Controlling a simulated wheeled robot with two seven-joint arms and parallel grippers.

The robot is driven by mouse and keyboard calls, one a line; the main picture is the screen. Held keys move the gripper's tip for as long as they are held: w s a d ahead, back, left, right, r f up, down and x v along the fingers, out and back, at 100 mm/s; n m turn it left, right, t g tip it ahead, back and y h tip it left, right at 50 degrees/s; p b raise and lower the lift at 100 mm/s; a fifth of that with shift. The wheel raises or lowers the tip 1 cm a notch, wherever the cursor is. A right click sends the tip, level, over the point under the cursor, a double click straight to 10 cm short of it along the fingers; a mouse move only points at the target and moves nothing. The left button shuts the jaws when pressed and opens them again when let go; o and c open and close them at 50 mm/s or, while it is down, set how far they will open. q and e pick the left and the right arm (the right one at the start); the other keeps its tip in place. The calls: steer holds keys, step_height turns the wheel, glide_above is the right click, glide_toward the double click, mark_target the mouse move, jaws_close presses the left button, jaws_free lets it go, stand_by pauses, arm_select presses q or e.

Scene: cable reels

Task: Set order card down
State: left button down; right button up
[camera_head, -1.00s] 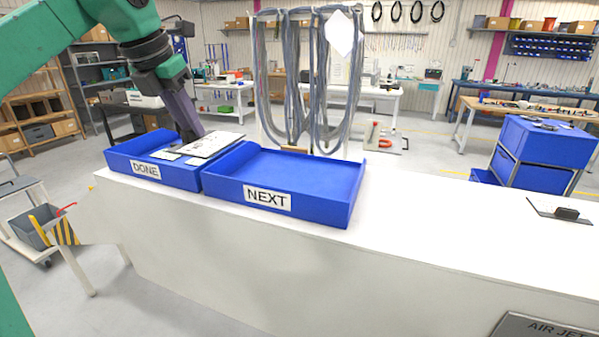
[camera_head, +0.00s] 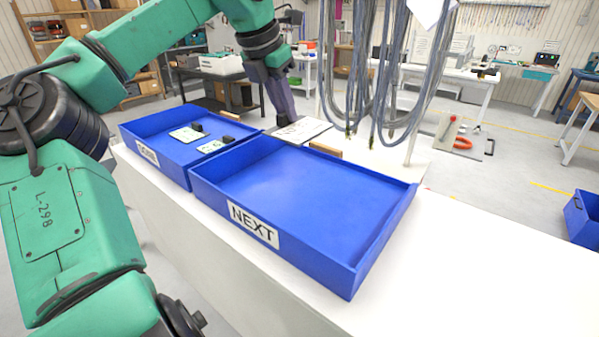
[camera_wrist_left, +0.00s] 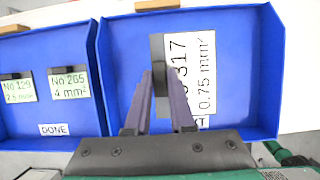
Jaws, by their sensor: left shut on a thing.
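My left gripper (camera_head: 285,118) is shut on the black grip (camera_wrist_left: 158,52) of a white order card (camera_head: 303,130). The card also shows in the left wrist view (camera_wrist_left: 203,85), marked 317 and 0.75 mm². In the head view it appears at the back left corner of the blue NEXT tray (camera_head: 385,225). In the wrist view it hangs in front of that tray's floor (camera_wrist_left: 120,90); its height above it is hard to tell. The blue DONE tray (camera_head: 150,128) stands to the left with two cards (camera_head: 187,134) (camera_head: 215,146) in it. My right gripper is not in view.
The trays stand side by side on a white worktop (camera_head: 450,270), which is bare to the right of NEXT. Small wooden blocks (camera_head: 325,149) sit behind the trays. Grey cables (camera_head: 375,80) hang behind the card. A red-handled tool (camera_head: 460,142) lies farther back.

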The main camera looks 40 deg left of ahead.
mark_target(277, 128)
arm_select(q)
steer(key=f, duration=0.2)
steer(key=s+f, duration=0.1)
steer(key=f, duration=0.2)
steer(key=shift+s+f, duration=0.15)
steer(key=shift+f, duration=0.2)
steer(key=x, duration=0.4)
steer(key=shift+a+f+b, duration=0.1)
steer(key=shift+f+b, duration=0.15)
steer(key=shift+b, duration=0.05)
steer(key=f+b, duration=0.1)
steer(key=f, duration=0.2)
steer(key=shift+w+f, duration=0.2)
steer(key=shift+s+f+b, duration=0.2)
steer(key=shift+f+b, duration=0.1)
steer(key=shift+s+r, duration=0.1)
steer(key=shift+s, duration=0.05)
steer(key=c, duration=0.8)
jaws_free()
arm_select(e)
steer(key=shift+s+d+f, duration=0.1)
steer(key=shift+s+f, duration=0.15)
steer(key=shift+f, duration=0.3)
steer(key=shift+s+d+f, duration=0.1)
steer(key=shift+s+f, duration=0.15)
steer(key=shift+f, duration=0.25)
arm_select(q)
steer(key=shift+r, duration=0.1)
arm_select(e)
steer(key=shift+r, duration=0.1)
